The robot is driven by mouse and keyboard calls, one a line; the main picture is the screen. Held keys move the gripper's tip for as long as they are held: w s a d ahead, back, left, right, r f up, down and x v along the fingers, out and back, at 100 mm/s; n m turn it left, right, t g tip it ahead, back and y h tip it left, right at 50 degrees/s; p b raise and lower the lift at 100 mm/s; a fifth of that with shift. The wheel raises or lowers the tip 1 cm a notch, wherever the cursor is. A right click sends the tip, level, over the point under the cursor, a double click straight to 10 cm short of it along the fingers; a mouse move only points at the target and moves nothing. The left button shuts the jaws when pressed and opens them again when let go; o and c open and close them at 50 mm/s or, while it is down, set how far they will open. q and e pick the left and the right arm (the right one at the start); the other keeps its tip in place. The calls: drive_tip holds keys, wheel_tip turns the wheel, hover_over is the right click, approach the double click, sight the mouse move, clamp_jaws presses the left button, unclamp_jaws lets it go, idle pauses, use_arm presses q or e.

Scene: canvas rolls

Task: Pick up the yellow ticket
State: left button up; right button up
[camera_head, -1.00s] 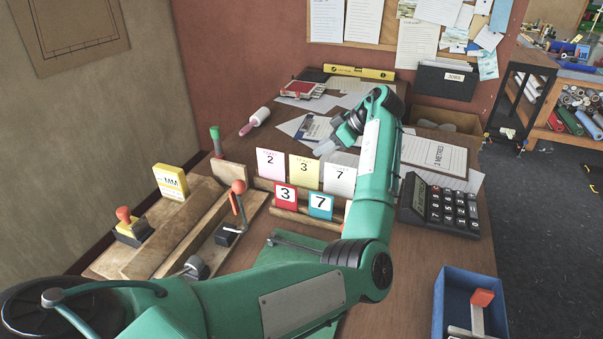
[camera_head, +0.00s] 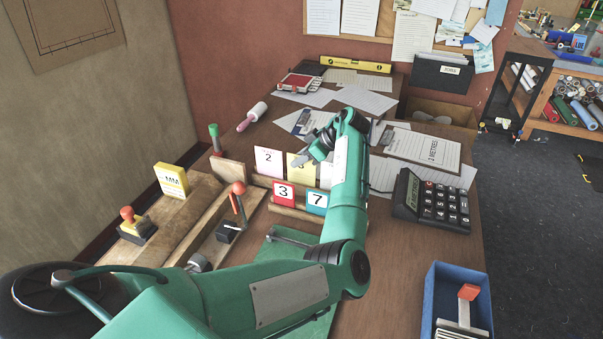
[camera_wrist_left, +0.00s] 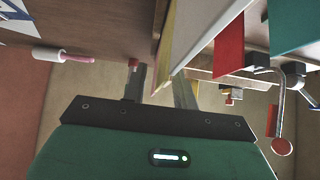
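The yellow ticket (camera_head: 296,166) stands upright in the wooden rack between the pink "2" ticket (camera_head: 268,160) and my left gripper, which covers much of it. My left gripper (camera_head: 312,156) is at the upper right part of the yellow ticket. In the left wrist view, the two fingers (camera_wrist_left: 160,82) are spread apart, and a yellow card edge (camera_wrist_left: 166,40) shows beside a large pale card face just beyond them. I cannot tell whether the card lies between the fingertips. The white "7" ticket is hidden behind my arm. My right gripper is not in view.
The red "3" card (camera_head: 283,194) and teal "7" card (camera_head: 316,201) stand in the front rack. A calculator (camera_head: 438,203) and blue tray (camera_head: 432,301) are on the right. A stamp (camera_head: 133,224) and a lever (camera_head: 237,207) are on the left.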

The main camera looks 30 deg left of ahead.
use_arm(q)
clamp_jaws()
drive_tip(key=shift+r, duration=0.15)
